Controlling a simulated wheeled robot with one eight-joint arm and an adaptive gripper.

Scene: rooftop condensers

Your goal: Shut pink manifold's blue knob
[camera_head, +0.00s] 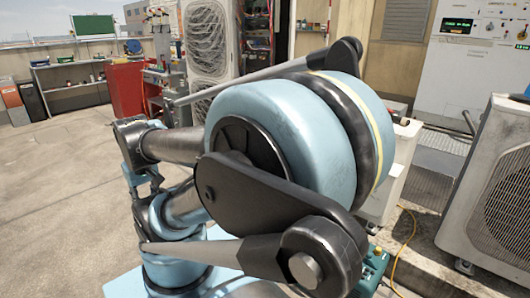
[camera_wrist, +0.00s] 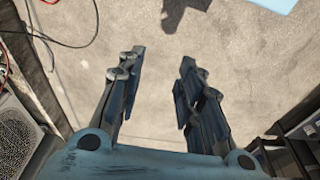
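I cannot make out a pink manifold or a blue knob in either view. My arm fills the middle of the head view and hides much of what lies behind it. My gripper (camera_wrist: 162,57) shows in the wrist view with its two dark fingers spread apart. Nothing is between the fingers, only bare concrete floor beyond them. I cannot pick out the gripper's fingertips in the head view.
A condenser unit (camera_head: 492,205) stands at the right, with a yellow cable (camera_head: 404,247) and a green device (camera_head: 376,266) near it. A red cabinet (camera_head: 126,88) and a grey shelf (camera_head: 68,82) stand at the back left. Open floor (camera_head: 60,190) lies at the left.

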